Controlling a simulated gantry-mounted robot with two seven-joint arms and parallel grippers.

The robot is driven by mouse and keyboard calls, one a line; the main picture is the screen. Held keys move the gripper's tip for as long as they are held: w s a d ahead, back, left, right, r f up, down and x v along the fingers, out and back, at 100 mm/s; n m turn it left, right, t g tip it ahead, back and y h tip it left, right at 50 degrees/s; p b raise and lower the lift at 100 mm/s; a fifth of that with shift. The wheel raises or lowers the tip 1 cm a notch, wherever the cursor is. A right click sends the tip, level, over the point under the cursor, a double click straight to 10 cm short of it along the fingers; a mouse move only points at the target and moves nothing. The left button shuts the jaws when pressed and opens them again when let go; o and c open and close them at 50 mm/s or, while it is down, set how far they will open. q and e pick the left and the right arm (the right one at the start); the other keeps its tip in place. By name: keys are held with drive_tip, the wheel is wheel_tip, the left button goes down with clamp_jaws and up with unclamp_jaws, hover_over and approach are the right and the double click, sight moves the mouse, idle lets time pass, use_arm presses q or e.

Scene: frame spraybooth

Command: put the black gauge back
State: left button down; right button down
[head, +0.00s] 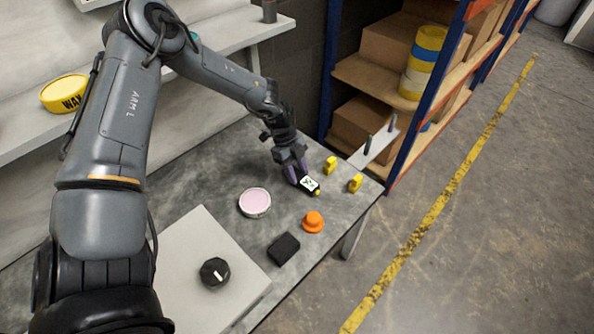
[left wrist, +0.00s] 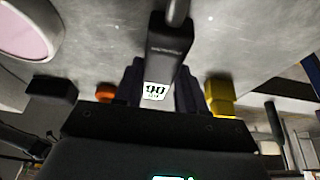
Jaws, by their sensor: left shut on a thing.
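The black gauge (head: 309,184) has a small white display and is held at the far right part of the grey table. My left gripper (head: 298,176) is shut on it, with a finger on each side. In the left wrist view the gauge (left wrist: 168,58) sits between the fingers, its display facing the camera; its far end is cut off by the top edge. I cannot tell whether the gauge touches the table. Two yellow holders (head: 330,165) (head: 355,183) stand just right of the gripper, apart from each other. My right gripper is not in view.
On the table (head: 190,180) are a pink-topped round tin (head: 255,202), an orange knob-shaped piece (head: 313,222) and a black block (head: 284,248). A pale panel with a black dial (head: 214,272) lies nearer. A two-pegged plate (head: 374,147) and shelving (head: 370,75) are beyond the right edge.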

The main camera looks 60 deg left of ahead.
use_arm(q)
drive_tip(key=shift+f, duration=0.25)
drive_tip(key=c, duration=0.6)
unclamp_jaws()
